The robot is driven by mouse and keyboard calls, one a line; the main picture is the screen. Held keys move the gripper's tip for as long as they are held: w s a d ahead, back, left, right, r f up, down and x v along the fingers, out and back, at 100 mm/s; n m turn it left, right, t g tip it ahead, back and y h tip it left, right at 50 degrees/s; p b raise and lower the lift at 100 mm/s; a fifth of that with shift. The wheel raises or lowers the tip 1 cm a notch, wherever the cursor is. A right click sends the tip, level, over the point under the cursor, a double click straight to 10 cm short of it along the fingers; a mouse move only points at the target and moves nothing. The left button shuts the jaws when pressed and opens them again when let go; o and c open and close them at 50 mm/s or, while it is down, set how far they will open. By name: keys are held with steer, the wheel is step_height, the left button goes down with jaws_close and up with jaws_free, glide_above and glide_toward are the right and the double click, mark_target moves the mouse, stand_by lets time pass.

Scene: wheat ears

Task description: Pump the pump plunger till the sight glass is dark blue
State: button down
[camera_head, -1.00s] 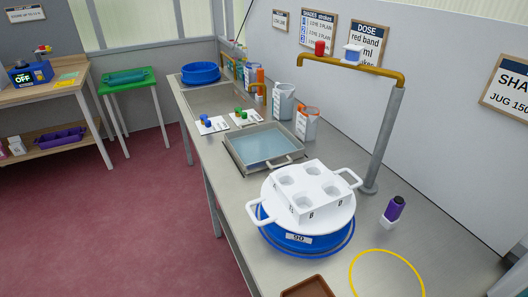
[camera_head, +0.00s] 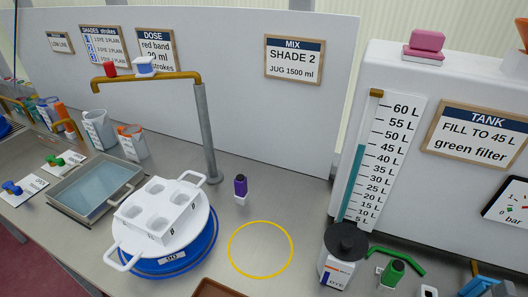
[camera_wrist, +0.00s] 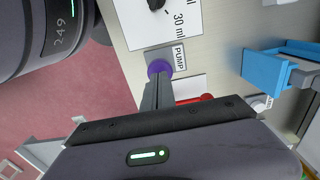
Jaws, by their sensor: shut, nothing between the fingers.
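In the wrist view, a round purple knob (camera_wrist: 159,68) shows beside a grey plate with a PUMP label (camera_wrist: 180,57); it looks like the pump plunger. My gripper (camera_wrist: 157,88) is shut and empty, and its fingertips overlap the knob's near edge. I cannot tell whether they touch it. My gripper is not in the head view. The head view shows a tall gauge (camera_head: 352,182) with a teal column reaching about 45 L on the tank. I cannot tell whether it is the sight glass; no dark blue glass is clear.
A white card marked 30 ml (camera_wrist: 180,22), a blue block (camera_wrist: 265,70) and a red piece (camera_wrist: 196,99) lie near the knob. In the head view, the bench holds a white-topped blue pot (camera_head: 165,215), a metal tray (camera_head: 95,190), a purple-topped item (camera_head: 240,187) and a black-capped jar (camera_head: 340,262).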

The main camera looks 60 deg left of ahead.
stand_by(0.3)
step_height(320, 180, up, 6)
steer(key=p, duration=0.4)
steer(key=shift+p, duration=0.3)
steer(key=s+a+r+n+t+y+b, duration=0.1)
steer(key=s+a+r+n+t+b, duration=0.1)
steer(key=s+b, duration=0.3)
steer(key=s+a+r+n+t+y+b, duration=0.1)
steer(key=s+a+r+n+t+b, duration=0.1)
steer(key=s+r+n+t+b, duration=0.1)
steer(key=s+r+n+b, duration=0.1)
steer(key=s+r+b, duration=0.1)
steer(key=s+b, duration=0.1)
steer(key=shift+s+t, duration=0.4)
steer(key=shift+s, duration=0.5)
steer(key=shift+a+n, duration=0.1)
steer(key=shift+n, duration=0.2)
